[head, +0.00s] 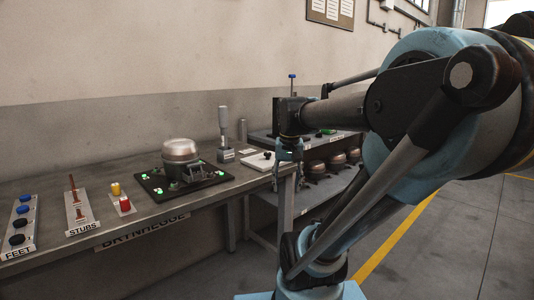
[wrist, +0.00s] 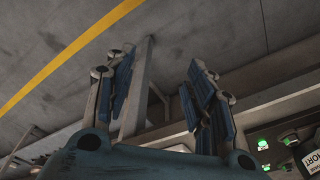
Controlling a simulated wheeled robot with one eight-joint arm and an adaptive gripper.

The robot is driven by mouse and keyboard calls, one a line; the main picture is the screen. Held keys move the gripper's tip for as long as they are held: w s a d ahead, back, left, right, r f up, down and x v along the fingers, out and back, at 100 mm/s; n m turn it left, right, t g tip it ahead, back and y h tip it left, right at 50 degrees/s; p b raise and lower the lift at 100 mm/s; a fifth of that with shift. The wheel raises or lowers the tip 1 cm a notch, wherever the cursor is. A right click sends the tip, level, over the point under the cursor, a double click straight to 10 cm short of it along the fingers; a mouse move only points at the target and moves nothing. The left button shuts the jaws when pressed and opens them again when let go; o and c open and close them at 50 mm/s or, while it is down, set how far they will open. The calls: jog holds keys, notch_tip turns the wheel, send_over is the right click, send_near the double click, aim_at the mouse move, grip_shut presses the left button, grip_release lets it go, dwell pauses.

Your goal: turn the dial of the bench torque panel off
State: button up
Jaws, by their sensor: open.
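A small white panel (head: 260,162) with a dark knob on top lies near the right end of the workbench in the head view. It may be the bench torque panel; its dial setting is too small to read. My gripper (head: 287,168) points down just right of this panel, at the bench's end, apparently not touching it. In the wrist view my gripper (wrist: 160,72) shows its two blue-padded fingers spread apart with nothing between them. The panel's dial cannot be made out in the wrist view.
The bench (head: 150,175) holds a black fixture plate (head: 150,188) with a metal dome (head: 181,150), a stubs rack (head: 82,212), a feet rack (head: 18,235) and a grey upright tool (head: 223,125). A second bench with shelved domes stands behind. Floor at right is clear.

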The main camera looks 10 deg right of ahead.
jog(key=w+r+m, duration=0.3)
jog(key=w+r, duration=0.9)
jog(key=w, duration=0.2)
jog(key=m+g, duration=0.2)
jog(key=m, duration=0.1)
send_near(268, 156)
jog(key=f, duration=0.2)
jog(key=w+f, duration=0.1)
jog(key=f, duration=0.4)
jog(key=shift+w+f, duration=0.25)
jog(key=shift+f, duration=0.15)
jog(key=c, duration=1.1)
